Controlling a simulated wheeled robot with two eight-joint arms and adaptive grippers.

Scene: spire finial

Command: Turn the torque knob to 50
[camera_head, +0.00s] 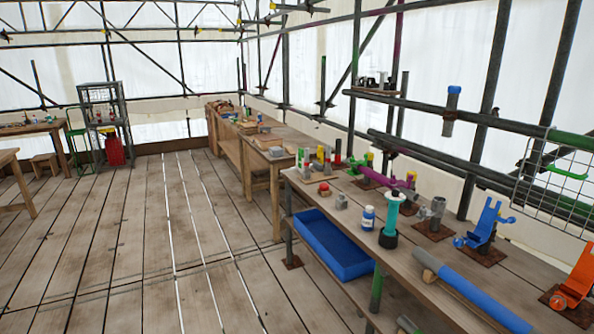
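No marked torque knob or number can be made out at this distance. A teal upright tool (392,210) stands in a black round base (388,238) on the near workbench (420,290). An orange device (577,280) with a small round part (558,300) at its lower left stands at the bench's right end. I cannot tell whether either carries the knob. Neither of my grippers is in view.
A blue device (487,222) on a rusty plate and a long blue-and-grey cylinder (478,292) take up the bench's right half. A blue bin (332,246) sits below the bench. The plank floor (130,250) at left is clear.

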